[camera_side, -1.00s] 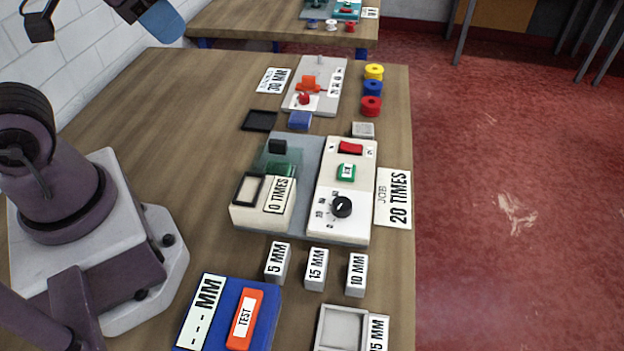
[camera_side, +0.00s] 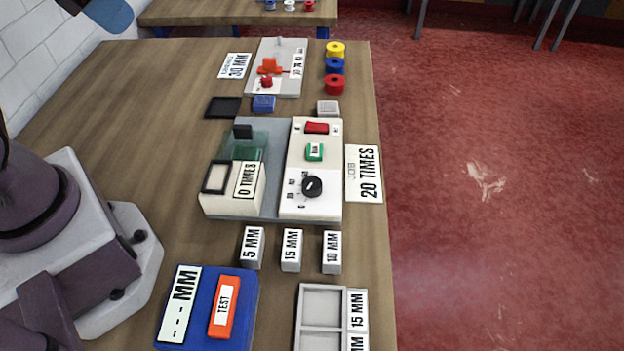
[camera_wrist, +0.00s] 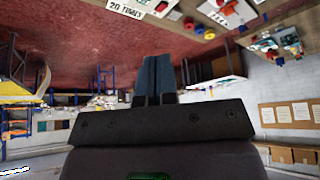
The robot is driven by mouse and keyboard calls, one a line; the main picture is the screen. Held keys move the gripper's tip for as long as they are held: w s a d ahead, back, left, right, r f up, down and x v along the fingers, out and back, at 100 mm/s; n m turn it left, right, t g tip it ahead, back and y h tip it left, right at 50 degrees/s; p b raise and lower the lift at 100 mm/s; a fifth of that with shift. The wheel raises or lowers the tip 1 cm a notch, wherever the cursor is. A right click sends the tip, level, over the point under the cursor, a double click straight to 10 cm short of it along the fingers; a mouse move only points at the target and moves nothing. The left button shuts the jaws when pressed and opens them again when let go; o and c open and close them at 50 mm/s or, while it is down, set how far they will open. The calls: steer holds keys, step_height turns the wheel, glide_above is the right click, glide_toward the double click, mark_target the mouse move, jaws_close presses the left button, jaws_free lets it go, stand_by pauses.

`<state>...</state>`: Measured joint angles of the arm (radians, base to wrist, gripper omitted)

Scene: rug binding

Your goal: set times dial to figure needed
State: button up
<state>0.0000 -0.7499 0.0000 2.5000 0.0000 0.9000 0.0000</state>
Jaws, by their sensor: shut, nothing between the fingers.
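The times dial is a black knob (camera_side: 312,187) on the white right-hand panel (camera_side: 293,207) of the machine, with small figures around its left side. Its pointer is too small to read surely. The job card (camera_side: 363,174) beside it reads 20 TIMES. The machine's counter label (camera_side: 246,180) reads 0 TIMES. A green button (camera_side: 315,152) and a red rocker switch (camera_side: 317,128) sit above the dial. My gripper (camera_wrist: 158,62) shows shut and empty in the wrist view, well away from the dial.
Blocks marked 5 MM (camera_side: 252,247), 15 MM (camera_side: 291,250) and 10 MM (camera_side: 332,252) stand in front of the machine. A blue TEST box (camera_side: 186,333) and a grey tray (camera_side: 299,318) are nearer. Coloured spools (camera_side: 335,67) stand behind.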

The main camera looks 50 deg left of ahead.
steer(key=o, duration=0.3)
steer(key=shift+d, duration=0.1)
steer(key=o, duration=0.8)
steer(key=shift+w+d+f+m+g, duration=0.25)
steer(key=shift+d+f+g, duration=0.15)
steer(key=shift+f, duration=0.15)
steer(key=shift+w+d+f+m+g, duration=0.25)
steer(key=shift+d+f+g, duration=0.1)
steer(key=shift+f, duration=0.2)
steer(key=shift+c, duration=0.2)
steer(key=shift+o, duration=0.3)
steer(key=w+d+f+g, duration=0.4)
steer(key=w+d+f, duration=0.2)
steer(key=w+f, duration=0.1)
steer(key=shift+w+d+f+n+h, duration=0.2)
steer(key=shift+w+f+n+h, duration=0.1)
steer(key=shift+w, duration=0.2)
steer(key=n+y, duration=0.1)
steer(key=n, duration=0.6)
glide_toward(312, 183)
steer(key=shift+g, duration=0.25)
step_height(312, 183, down, 9)
steer(key=shift+w+a+f, duration=0.1)
steer(key=shift+f, duration=0.1)
steer(key=shift+c, duration=0.5)
steer(key=c, duration=0.8)
